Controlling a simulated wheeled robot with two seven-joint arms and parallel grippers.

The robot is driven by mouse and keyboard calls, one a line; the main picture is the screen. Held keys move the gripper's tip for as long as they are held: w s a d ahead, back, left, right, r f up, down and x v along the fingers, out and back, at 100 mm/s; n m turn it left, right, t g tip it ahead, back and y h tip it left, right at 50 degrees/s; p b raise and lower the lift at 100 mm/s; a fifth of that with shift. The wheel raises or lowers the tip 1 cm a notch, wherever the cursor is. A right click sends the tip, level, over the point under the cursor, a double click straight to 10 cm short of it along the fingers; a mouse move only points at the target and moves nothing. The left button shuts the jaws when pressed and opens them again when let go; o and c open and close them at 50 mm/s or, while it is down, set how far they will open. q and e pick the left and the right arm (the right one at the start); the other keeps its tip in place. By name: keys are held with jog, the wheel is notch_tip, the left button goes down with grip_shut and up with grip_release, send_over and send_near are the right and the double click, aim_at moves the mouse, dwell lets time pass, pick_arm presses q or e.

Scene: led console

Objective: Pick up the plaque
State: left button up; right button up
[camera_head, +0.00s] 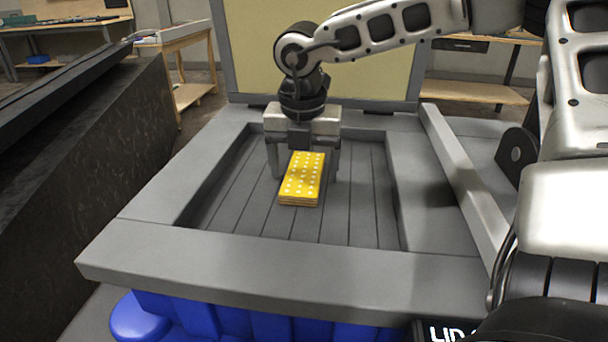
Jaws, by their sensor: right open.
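The plaque (302,181) is a yellow rectangular block with rows of white dots. It lies in the sunken grey slatted floor of a tray, nearer its back half. My right gripper (304,170) comes down from above and behind it. Its two fingers are apart, one to the left and one to the right of the plaque's far part. A gap shows between the left finger and the plaque; whether the right finger touches it I cannot tell. My left gripper is not in view.
The grey tray (270,276) has a raised rim on all sides and rests on a blue base (230,318). A beige panel (380,72) stands behind it. A dark block (90,150) is at the left. The slatted floor around the plaque is clear.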

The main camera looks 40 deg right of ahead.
jog(key=c, duration=1.1)
jog(key=shift+r, duration=0.15)
